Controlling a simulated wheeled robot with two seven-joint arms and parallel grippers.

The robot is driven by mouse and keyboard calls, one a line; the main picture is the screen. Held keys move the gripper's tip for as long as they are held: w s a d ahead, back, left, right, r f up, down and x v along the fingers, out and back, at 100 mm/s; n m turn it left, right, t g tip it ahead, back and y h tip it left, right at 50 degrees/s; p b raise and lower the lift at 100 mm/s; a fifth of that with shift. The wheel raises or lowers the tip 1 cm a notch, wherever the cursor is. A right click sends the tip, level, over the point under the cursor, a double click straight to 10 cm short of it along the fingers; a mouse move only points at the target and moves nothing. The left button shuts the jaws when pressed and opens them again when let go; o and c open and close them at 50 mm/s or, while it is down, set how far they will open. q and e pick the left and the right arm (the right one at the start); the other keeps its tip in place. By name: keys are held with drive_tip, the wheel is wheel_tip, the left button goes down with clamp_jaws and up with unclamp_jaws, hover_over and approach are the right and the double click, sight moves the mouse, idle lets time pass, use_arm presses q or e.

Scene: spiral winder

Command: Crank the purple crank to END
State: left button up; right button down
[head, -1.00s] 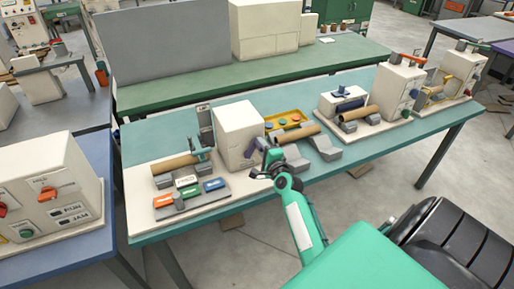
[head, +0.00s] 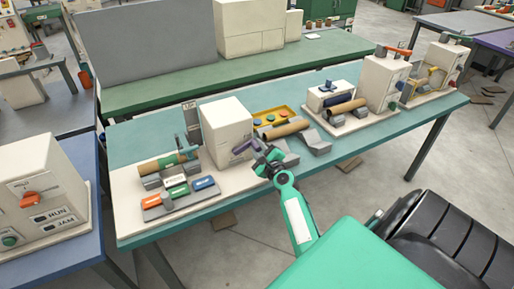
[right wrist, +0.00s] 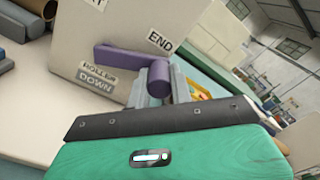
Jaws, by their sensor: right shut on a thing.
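The purple crank (head: 243,146) is on the side face of a cream box (head: 226,125) on the teal bench. In the right wrist view, the crank's purple arm (right wrist: 122,57) lies almost level, with its round handle (right wrist: 159,77) at the right end. The END label (right wrist: 160,41) is just above the handle side. My left gripper is out of view.
A brown tube (head: 150,167) lies on grey supports left of the box, with colored labelled blocks (head: 178,192) in front. Another tube (head: 287,128) and a yellow tray (head: 268,115) are to the right. A second machine (head: 382,82) stands farther right.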

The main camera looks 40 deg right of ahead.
idle(0.4)
drive_tip(key=c, duration=1.2)
unclamp_jaws()
drive_tip(key=shift+c, duration=0.2)
drive_tip(key=b+v, duration=0.2)
drive_tip(key=v, duration=1.1)
drive_tip(key=shift+s, duration=0.4)
drive_tip(key=shift+f, duration=0.1)
